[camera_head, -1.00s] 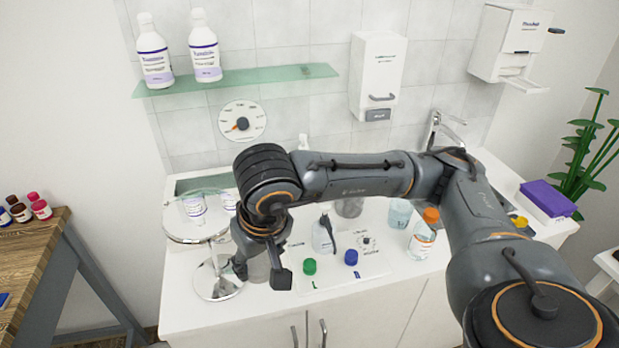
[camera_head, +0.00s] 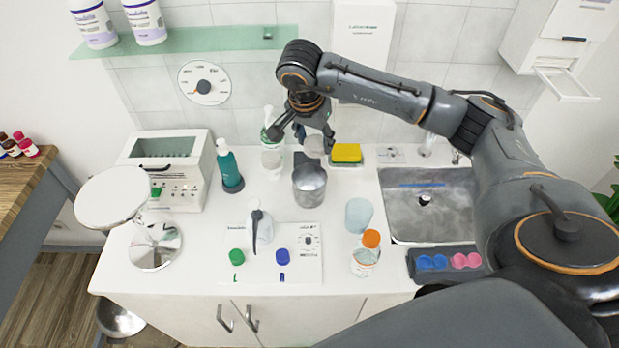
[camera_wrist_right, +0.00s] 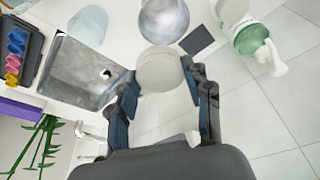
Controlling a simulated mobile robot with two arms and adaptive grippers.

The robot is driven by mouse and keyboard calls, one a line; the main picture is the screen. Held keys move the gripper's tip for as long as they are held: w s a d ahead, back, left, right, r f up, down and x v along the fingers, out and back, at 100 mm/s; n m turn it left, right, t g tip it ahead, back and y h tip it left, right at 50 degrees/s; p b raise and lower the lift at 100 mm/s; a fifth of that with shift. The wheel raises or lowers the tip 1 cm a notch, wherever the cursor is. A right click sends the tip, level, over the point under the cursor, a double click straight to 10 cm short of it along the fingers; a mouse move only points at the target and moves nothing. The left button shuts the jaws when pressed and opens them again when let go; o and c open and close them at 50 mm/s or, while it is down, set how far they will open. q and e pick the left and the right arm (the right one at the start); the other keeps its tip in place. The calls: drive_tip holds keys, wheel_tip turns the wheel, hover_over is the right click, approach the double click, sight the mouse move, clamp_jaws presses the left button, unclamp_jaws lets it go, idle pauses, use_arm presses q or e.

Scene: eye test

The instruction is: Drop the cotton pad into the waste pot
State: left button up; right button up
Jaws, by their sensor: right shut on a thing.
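My right gripper (camera_head: 302,138) is shut on the cotton pad (camera_head: 314,147), a round off-white disc. In the right wrist view the pad (camera_wrist_right: 160,70) sits between the two fingertips (camera_wrist_right: 160,80). The waste pot seems to be the grey metal pot (camera_head: 309,187) on the white counter. The pad appears just above and behind its far rim in the head view. My left gripper is not in view.
A white pump bottle (camera_head: 271,158) and a green one (camera_head: 229,167) stand left of the pot. A yellow sponge (camera_head: 347,153) lies right behind it. A clear cup (camera_head: 358,215), an orange-capped bottle (camera_head: 366,257) and the sink (camera_head: 430,212) are to the right.

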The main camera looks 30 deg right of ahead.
sight(315, 157)
drive_tip(key=shift+d+f, duration=0.1)
drive_tip(key=shift+f, duration=0.3)
drive_tip(key=x, duration=0.1)
drive_tip(key=b+x, duration=0.2)
drive_tip(key=shift+s+a+f, duration=0.15)
drive_tip(key=shift+a+f, duration=0.1)
drive_tip(key=shift+f, duration=0.25)
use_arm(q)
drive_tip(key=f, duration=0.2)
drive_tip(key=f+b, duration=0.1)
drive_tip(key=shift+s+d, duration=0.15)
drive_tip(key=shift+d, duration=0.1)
use_arm(e)
drive_tip(key=shift+f, duration=0.65)
drive_tip(key=o, duration=1.2)
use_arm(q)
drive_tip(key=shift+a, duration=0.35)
